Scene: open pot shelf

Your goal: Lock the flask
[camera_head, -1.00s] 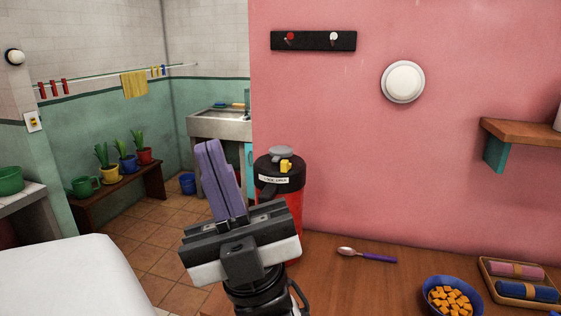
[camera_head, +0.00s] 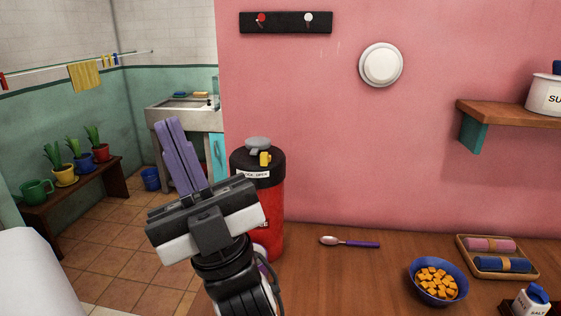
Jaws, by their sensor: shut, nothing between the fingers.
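The flask (camera_head: 268,205) is a red cylinder with a black lid, standing upright on the wooden counter against the pink wall. Its lid has a grey knob on top, a yellow piece (camera_head: 265,158) at the front and a white label that is too small to read surely. My gripper (camera_head: 178,132) has purple fingers pointing up, shut together with nothing between them. It is to the left of the flask in the picture, apart from the lid. My gripper's body and wrist hide the flask's lower left side.
On the counter (camera_head: 340,275) lie a spoon (camera_head: 350,242), a blue bowl (camera_head: 438,283) of orange cubes, a tray (camera_head: 462,262) with rolled cloths and a salt box (camera_head: 532,301). A shelf (camera_head: 510,113) juts out at right. Plants on a bench (camera_head: 75,187) stand far left.

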